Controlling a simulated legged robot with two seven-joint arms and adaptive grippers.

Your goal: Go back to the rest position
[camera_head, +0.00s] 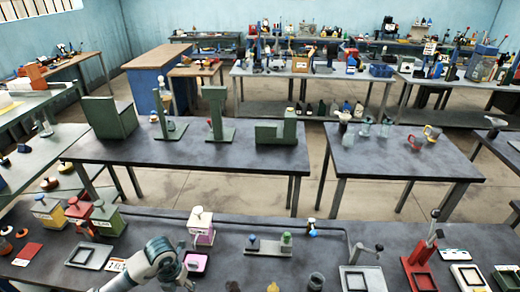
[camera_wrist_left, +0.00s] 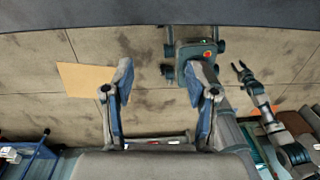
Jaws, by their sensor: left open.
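My left arm comes in from the lower left in the head view, over the near bench. Its gripper (camera_head: 186,284) is by the bottom edge, partly cut off, just below a small pink tray (camera_head: 196,262). In the left wrist view the left gripper (camera_wrist_left: 163,75) has its two fingers wide apart. Nothing is between them but distant floor and a dark grey-green body part. A second gripper (camera_wrist_left: 243,72), which looks like my right one, shows at the right with its prongs apart and empty. It is not in the head view.
The near bench (camera_head: 330,232) holds a pink-and-white canister (camera_head: 202,228), red, yellow and green canisters on the left, a small stand (camera_head: 268,245), and a red press (camera_head: 420,262) at the right. Farther benches stand behind a floor aisle.

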